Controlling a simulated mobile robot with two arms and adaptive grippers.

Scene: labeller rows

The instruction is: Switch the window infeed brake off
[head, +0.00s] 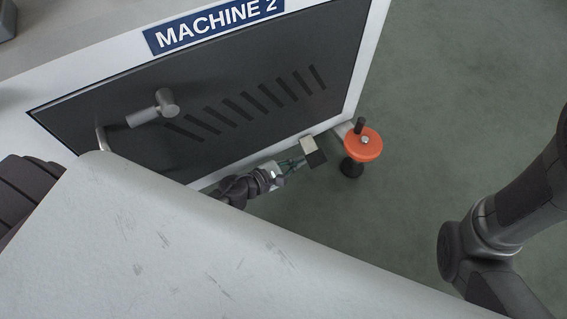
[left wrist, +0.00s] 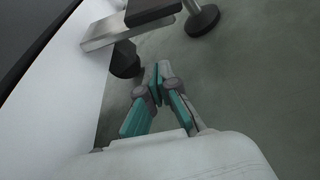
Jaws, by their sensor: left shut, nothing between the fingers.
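MACHINE 2 (head: 342,60) has a dark slotted panel with a grey T-shaped handle (head: 155,108). Low at its right corner a small pedal-like part (head: 314,151), pale with a dark pad, sticks out; it also shows at the top of the left wrist view (left wrist: 151,11). Beside it is an orange handwheel (head: 362,147) with a dark knob. No label tells which part is the window infeed brake. My left gripper (head: 301,161) is shut and empty, close to the pedal-like part. In the left wrist view its fingertips (left wrist: 157,82) are together, apart from that part. My right gripper is not in view.
A pale, scuffed surface (head: 190,245) fills the foreground and hides much of my left arm. The green-grey floor (head: 460,90) is open to the right of the machine. A round dark foot (left wrist: 203,20) stands on the floor near the pedal-like part.

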